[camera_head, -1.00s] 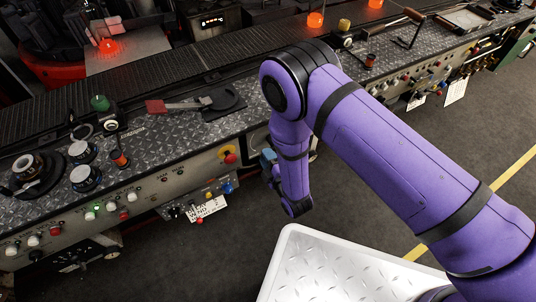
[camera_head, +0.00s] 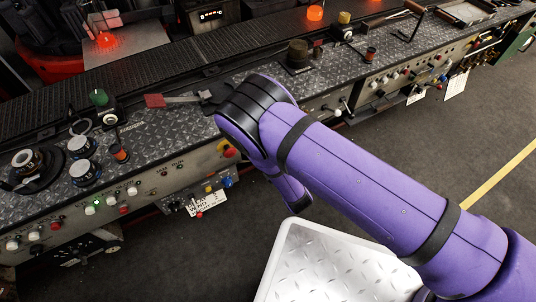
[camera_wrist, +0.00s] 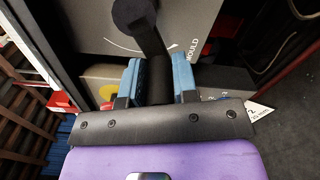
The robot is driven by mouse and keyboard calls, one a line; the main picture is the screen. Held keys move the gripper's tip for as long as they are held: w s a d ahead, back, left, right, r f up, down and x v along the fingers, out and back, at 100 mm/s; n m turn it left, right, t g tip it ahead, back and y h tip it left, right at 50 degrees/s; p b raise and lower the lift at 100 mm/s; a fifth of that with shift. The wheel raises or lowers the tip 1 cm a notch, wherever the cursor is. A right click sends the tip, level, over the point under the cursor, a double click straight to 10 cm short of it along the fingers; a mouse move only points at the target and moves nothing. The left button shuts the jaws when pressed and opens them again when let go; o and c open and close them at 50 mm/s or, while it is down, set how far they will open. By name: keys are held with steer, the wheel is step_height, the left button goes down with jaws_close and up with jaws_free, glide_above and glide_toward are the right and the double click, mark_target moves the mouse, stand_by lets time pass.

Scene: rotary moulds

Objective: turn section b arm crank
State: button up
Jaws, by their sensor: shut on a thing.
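The black crank shows in the wrist view, its arm (camera_wrist: 150,38) running from a round hub (camera_wrist: 132,12) at the top down to a dark handle (camera_wrist: 159,82). My gripper (camera_wrist: 157,72) is shut on this handle, one blue finger pad on each side. A grey panel behind the crank carries a curved white arrow and the word "MOULD". In the head view my purple arm hides both gripper and crank, so the section letter cannot be read.
The long console (camera_head: 190,135) with a tread-plate top carries several dials, knobs and buttons. A red-handled tool (camera_head: 155,100) lies on it. A white tread-plate surface (camera_head: 335,265) is at the bottom. Dark floor (camera_head: 420,155) is open on the right.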

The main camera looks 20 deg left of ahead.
steer(key=shift+w+d, duration=0.15)
steer(key=shift+d, duration=0.1)
steer(key=o, duration=0.8)
steer(key=shift+o, duration=0.2)
steer(key=v, duration=1)
steer(key=shift+s+d, duration=0.2)
steer(key=shift+s, duration=0.2)
steer(key=shift+w, duration=0.1)
